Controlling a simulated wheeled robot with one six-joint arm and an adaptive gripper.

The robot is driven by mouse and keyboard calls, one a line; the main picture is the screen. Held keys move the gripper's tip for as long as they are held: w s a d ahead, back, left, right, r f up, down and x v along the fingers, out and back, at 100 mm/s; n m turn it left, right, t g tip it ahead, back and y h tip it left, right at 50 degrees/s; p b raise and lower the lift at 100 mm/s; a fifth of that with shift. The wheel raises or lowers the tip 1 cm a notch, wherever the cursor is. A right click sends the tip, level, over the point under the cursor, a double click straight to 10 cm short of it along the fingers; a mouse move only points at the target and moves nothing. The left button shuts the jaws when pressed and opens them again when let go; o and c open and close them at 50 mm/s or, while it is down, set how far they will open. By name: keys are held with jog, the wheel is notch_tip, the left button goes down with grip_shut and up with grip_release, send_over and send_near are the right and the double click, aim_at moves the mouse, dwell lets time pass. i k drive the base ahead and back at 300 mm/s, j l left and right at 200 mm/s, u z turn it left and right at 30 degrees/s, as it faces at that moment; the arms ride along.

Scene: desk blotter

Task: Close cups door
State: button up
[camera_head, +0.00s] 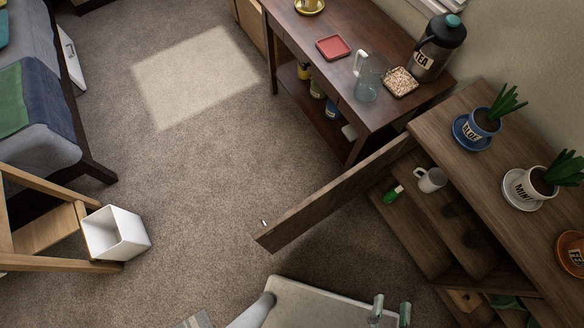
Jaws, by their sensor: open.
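The cups door (335,195) is a brown wooden door, seen from above. It stands wide open, swung out over the carpet from the left end of the wooden cabinet (480,112). A small light knob (264,222) shows near its free end. Inside the open cabinet, a white mug (431,180) and a green and white item (393,194) stand on the shelf. My gripper (390,311) shows at the bottom edge, with two pale greenish fingertips apart and nothing seen between them. It is below and right of the door's free end, not touching it. The rest of it is cut off.
Potted plants on saucers stand on the cabinet top. A dark table (310,30) holds a tea dispenser (438,48), a glass pitcher (370,78) and a red tray (333,48). The carpet (200,180) between is clear.

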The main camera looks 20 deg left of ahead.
aim_at(275, 236)
jog(key=k+j+u, duration=0.2)
jog(key=j, duration=0.6)
jog(key=j+u, duration=0.25)
jog(key=j, duration=0.5)
jog(key=i+j+u, duration=0.3)
jog(key=i+j, duration=0.4)
jog(key=i, duration=0.15)
